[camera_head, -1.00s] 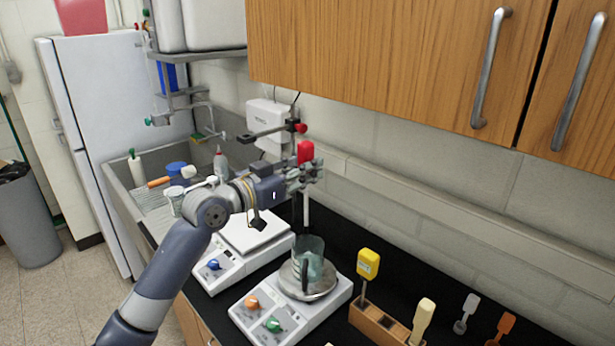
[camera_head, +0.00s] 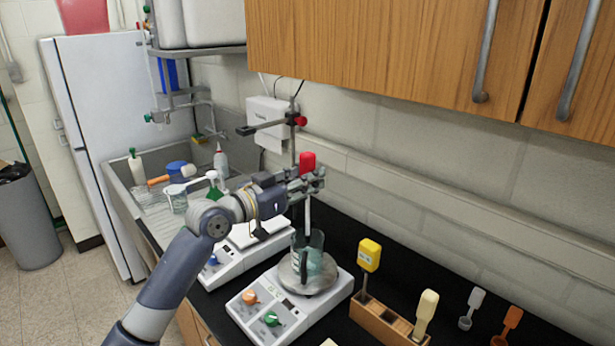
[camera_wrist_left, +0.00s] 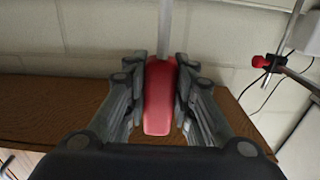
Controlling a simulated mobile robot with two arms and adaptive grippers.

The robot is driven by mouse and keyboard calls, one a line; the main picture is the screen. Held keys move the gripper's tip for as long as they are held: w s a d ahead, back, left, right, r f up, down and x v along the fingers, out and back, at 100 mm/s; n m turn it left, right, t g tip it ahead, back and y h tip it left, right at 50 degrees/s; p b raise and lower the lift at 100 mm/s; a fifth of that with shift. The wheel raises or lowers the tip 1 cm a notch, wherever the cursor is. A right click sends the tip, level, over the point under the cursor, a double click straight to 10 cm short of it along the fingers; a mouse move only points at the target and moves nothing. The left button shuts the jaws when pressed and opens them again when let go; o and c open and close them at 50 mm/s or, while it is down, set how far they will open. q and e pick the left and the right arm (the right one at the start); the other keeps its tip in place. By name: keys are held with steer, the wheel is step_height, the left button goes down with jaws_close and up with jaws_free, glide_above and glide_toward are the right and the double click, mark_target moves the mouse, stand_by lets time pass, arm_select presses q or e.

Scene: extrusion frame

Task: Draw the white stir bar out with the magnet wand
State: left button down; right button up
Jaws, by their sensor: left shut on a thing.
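My left gripper (camera_head: 310,180) is shut on the red handle of the magnet wand (camera_head: 307,161). The wand hangs upright, and its pale shaft (camera_head: 308,213) points down at the glass beaker (camera_head: 309,258). The shaft's lower end is at about the beaker's rim; I cannot tell how far inside it is. The beaker holds a teal-tinted content and stands on the round plate of a stirrer (camera_head: 257,311). I cannot make out the white stir bar. The left wrist view shows the red handle (camera_wrist_left: 160,98) between both fingers. My right gripper is not in view.
A second white device (camera_head: 226,268) stands left of the stirrer. A wooden rack (camera_head: 382,320) with yellow and cream-handled tools is at the right. A stand with a clamp (camera_head: 268,127) rises behind the wand. Wooden cabinets (camera_head: 380,55) hang above.

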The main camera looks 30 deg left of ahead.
mark_target(306, 202)
arm_select(q)
step_height(306, 202, down, 2)
steer(key=shift+f+b, duration=0.15)
steer(key=shift+b, duration=0.55)
steer(key=shift+f+b, duration=1.5)
steer(key=shift+f, duration=0.4)
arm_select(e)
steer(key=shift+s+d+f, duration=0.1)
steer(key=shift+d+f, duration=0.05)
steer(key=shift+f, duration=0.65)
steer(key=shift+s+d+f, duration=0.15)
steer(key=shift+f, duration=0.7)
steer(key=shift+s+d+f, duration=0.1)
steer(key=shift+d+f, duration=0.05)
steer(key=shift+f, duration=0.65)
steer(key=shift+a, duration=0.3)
arm_select(q)
steer(key=shift+r, duration=0.2)
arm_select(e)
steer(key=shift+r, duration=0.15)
